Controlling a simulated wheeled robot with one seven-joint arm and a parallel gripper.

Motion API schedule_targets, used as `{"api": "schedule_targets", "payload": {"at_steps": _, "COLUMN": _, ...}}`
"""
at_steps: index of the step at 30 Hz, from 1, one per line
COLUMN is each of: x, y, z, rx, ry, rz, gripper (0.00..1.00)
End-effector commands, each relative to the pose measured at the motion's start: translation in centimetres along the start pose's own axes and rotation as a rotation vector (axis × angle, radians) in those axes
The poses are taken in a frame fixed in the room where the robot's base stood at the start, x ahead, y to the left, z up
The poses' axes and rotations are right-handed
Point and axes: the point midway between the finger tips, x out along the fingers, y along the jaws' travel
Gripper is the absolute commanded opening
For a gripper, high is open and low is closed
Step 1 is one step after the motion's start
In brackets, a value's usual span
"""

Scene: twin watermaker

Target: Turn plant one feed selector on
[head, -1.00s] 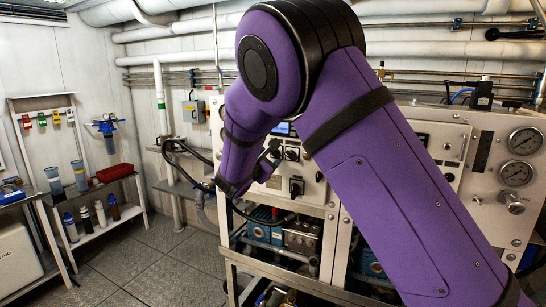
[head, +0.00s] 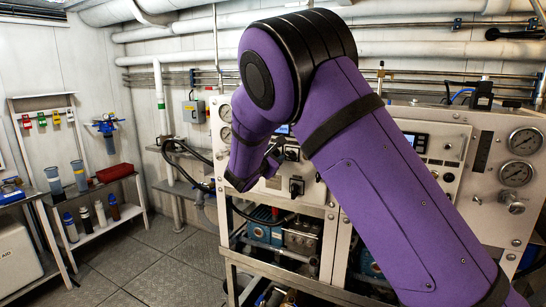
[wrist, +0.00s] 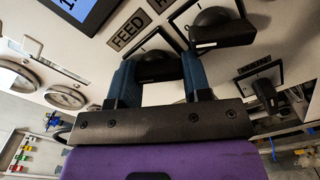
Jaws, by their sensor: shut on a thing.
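In the head view my purple arm reaches to the left part of the watermaker panel (head: 312,190), and my gripper is mostly hidden there.
A second black knob (wrist: 218,28) sits close to the right finger. Another dark selector (wrist: 262,88) is farther right. Round gauges (wrist: 65,96) and a display (wrist: 80,8) are on the left. A black hose (head: 182,150) loops left of the panel. The floor (head: 165,255) at left is clear.

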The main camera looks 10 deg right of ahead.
Motion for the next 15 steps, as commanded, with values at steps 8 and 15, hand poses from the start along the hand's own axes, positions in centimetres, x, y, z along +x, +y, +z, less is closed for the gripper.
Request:
{"api": "schedule_targets", "payload": {"at_steps": 8, "x": -0.04, "y": 0.02, "z": -0.08, "rx": 0.083, "ry": 0.001, "rz": 0.0, "gripper": 0.21}}
{"api": "schedule_targets", "payload": {"at_steps": 15, "x": -0.02, "y": 0.08, "z": -0.13, "rx": 0.265, "ry": 0.002, "rz": -0.001, "gripper": 0.21}}
